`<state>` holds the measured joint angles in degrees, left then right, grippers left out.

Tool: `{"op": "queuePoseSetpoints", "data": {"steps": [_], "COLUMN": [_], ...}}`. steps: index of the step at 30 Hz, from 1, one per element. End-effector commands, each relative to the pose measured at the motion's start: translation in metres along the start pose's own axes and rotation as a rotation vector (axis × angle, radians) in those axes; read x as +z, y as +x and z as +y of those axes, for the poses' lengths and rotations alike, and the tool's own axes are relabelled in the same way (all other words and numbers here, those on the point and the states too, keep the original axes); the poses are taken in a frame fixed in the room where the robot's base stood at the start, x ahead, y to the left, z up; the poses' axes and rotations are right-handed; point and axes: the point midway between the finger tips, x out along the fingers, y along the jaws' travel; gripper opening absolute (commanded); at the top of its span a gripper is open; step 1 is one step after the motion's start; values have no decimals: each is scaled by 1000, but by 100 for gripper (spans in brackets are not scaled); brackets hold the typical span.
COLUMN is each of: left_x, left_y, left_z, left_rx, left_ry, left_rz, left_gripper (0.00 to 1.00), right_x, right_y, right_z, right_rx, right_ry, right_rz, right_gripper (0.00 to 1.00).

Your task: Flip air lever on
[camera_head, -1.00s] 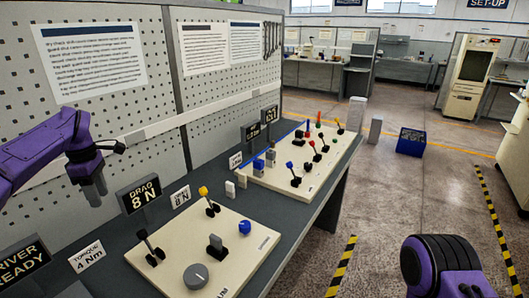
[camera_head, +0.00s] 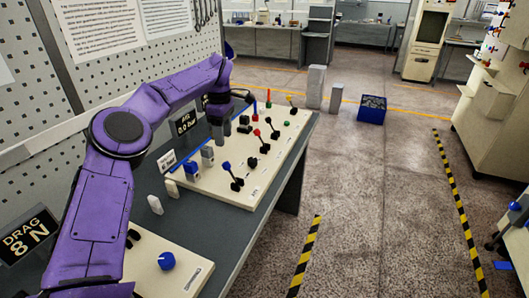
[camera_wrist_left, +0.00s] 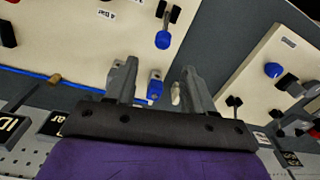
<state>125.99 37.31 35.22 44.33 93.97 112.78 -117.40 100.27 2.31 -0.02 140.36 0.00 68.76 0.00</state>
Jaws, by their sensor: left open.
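The far cream panel (camera_head: 243,192) carries several levers on black bases. A blue-knobbed lever (camera_head: 228,168) stands near its front edge, and a red-knobbed lever (camera_head: 257,135) is farther back. Small grey blocks with blue parts (camera_head: 191,164) stand along the left edge by a blue line. I cannot tell which one is the air lever. My left gripper (camera_head: 218,130) is open and empty, pointing down above the panel's left side. In the left wrist view, a blue-topped block (camera_wrist_left: 154,86) shows between the fingers, apart from them; the blue-knobbed lever (camera_wrist_left: 163,40) is beyond.
An "AIR 0.0 bar" display (camera_head: 185,124) stands behind the panel's left edge. Two pale pegs (camera_head: 155,204) stand on the dark table between the panels. The near panel has a blue knob (camera_head: 166,261). My left arm covers much of the near panel. A pegboard wall borders the left.

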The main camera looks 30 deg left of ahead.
Motion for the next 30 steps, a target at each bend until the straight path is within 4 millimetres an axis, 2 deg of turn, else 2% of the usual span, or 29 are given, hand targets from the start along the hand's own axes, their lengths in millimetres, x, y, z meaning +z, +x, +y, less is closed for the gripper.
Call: {"op": "queuePoseSetpoints", "data": {"steps": [4,12,15,19,26,27,29,30], "left_x": [-3,1,2,2,2,2,2,2], "left_y": [17,76,91,102,105,105,105,105], "left_z": [-2,0,0,0,0,1,1,1], "left_rx": [-2,-4,-2,0,0,0,0,0], "left_ry": [-3,1,2,1,1,1,1,1], "left_rz": [-2,-1,-1,-1,-1,-1,-1,-1], "left_gripper": [53,53,53,53,53,50,31,18], "right_x": [1,-1,-2,-3,-2,-2,-2,-2], "right_y": [2,-3,-6,-7,-7,-7,-6,-6], "right_z": [0,0,0,0,0,0,0,0], "right_rx": [0,0,0,0,0,0,0,0], "right_ry": [-1,-1,-1,-1,0,-1,0,0], "right_rz": [-1,-1,0,0,0,0,0,0], "right_gripper": [43,43,43,43,43,43,43,43]}}
